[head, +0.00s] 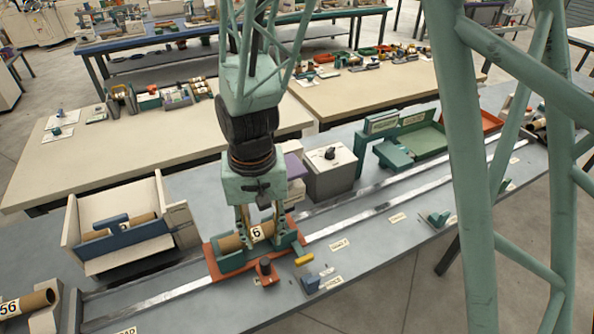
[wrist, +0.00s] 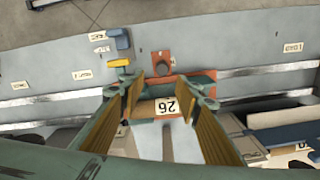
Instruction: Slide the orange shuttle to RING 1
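The orange shuttle (head: 214,262) sits on the metal rails and carries a green cradle with a brown cardboard tube (head: 231,242) in it. The tube has a white number label, which reads 26 in the wrist view (wrist: 166,107). In the wrist view the gripper (wrist: 172,82) has a finger on each side of the labelled tube. I cannot tell whether the fingers touch the tube or cradle.
Rails (head: 425,194) run right past a grey box (head: 331,172) and green tray (head: 423,143). A LOAD label (head: 125,330) lies left. A label (head: 338,244), too small to read surely, lies right of the shuttle. Yellow (head: 304,260) and blue (head: 311,283) pieces lie near it.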

